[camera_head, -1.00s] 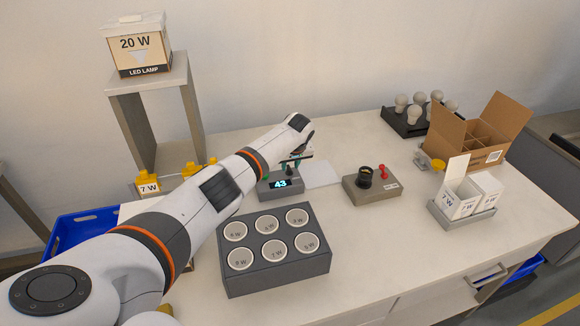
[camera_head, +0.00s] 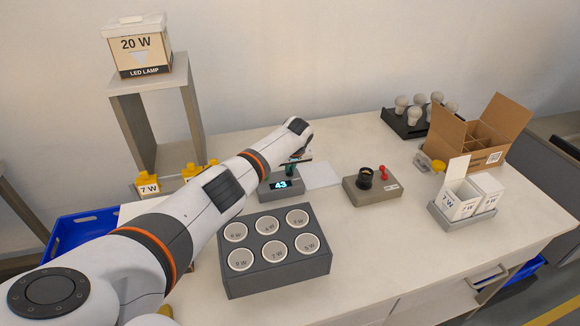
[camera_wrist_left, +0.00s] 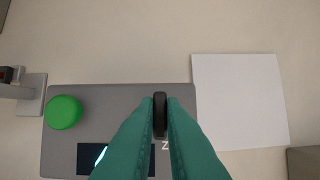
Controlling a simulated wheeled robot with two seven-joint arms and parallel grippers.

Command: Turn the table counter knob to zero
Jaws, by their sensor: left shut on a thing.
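The table counter (camera_head: 282,187) is a grey box on the table with a lit display (camera_head: 280,184) that reads 43. In the left wrist view the counter (camera_wrist_left: 100,97) has a green button (camera_wrist_left: 64,112) at its left and a dark display (camera_wrist_left: 112,160), partly hidden by my fingers. My left gripper (camera_wrist_left: 160,118) is shut on the counter's dark knob (camera_wrist_left: 160,100), which shows as a narrow upright bar between the teal fingertips. A letter Z shows beside the right finger. In the head view my left gripper (camera_head: 290,170) is over the counter, and the knob is hidden there.
A white sheet (camera_head: 319,174) lies right of the counter. A grey block with a black socket and red lever (camera_head: 372,188) stands farther right. A dark six-hole tray (camera_head: 276,276) sits in front. A cardboard box (camera_head: 484,140) and bulb rack (camera_head: 408,123) are at the back right.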

